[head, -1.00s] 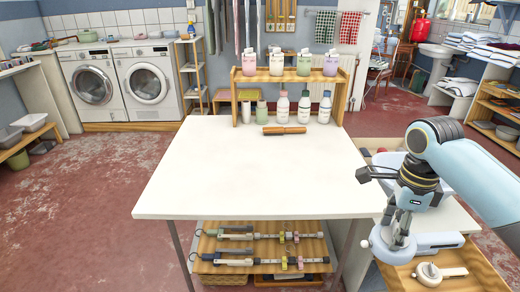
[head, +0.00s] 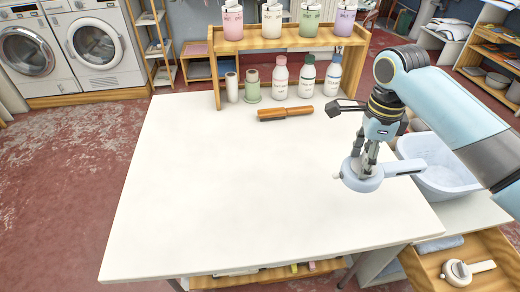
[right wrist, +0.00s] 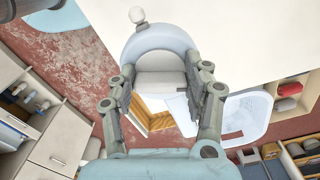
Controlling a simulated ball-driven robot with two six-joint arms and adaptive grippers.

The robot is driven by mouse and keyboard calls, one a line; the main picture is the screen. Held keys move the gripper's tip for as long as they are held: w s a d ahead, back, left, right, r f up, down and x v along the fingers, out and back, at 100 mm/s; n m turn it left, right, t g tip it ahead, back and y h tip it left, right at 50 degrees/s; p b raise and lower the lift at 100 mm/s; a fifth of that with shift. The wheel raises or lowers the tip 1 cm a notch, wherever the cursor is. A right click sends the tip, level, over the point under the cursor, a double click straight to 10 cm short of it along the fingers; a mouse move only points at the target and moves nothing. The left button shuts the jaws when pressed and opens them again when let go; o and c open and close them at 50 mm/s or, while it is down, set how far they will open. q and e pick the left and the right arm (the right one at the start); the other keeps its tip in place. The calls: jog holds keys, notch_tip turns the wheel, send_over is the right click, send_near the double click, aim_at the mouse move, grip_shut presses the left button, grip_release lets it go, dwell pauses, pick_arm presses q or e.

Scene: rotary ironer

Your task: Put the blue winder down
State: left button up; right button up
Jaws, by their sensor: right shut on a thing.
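The blue winder (head: 362,181) is a pale blue round body with a flat bar-like arm pointing right and a small white knob on its left. My right gripper (head: 368,158) is shut on it from above, near the right edge of the white table (head: 230,190). Whether the winder touches the tabletop or hangs just above it, I cannot tell. The right wrist view shows the winder (right wrist: 157,42) between the two fingers of the right gripper (right wrist: 159,78). My left gripper is not in view.
A brown wooden-handled tool (head: 285,113) lies toward the back, before several bottles and a wooden rack (head: 225,47). A pale basin (head: 440,170) stands right of the table. A cream winder (head: 466,271) lies in a wooden drawer (head: 430,268). The table's middle and left are clear.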

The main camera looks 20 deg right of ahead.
jog(key=shift+w+a+f+b, duration=0.45)
jog(key=shift+w+a+f, duration=0.7)
jog(key=shift+w+f, duration=0.6)
jog(key=shift+w+a+f+b, duration=0.45)
jog(key=shift+w+a+f, duration=0.65)
jog(key=shift+w+f, duration=0.7)
jog(key=shift+w+a+f+b, duration=0.45)
jog(key=shift+w+a+f, duration=0.7)
jog(key=shift+w+f, duration=0.6)
jog(key=shift+s+f, duration=0.2)
jog(key=shift+f, duration=0.05)
jog(key=o, duration=1.2)
notch_tip(320, 180, up, 12)
jog(key=p, duration=0.2)
jog(key=shift+r, duration=0.15)
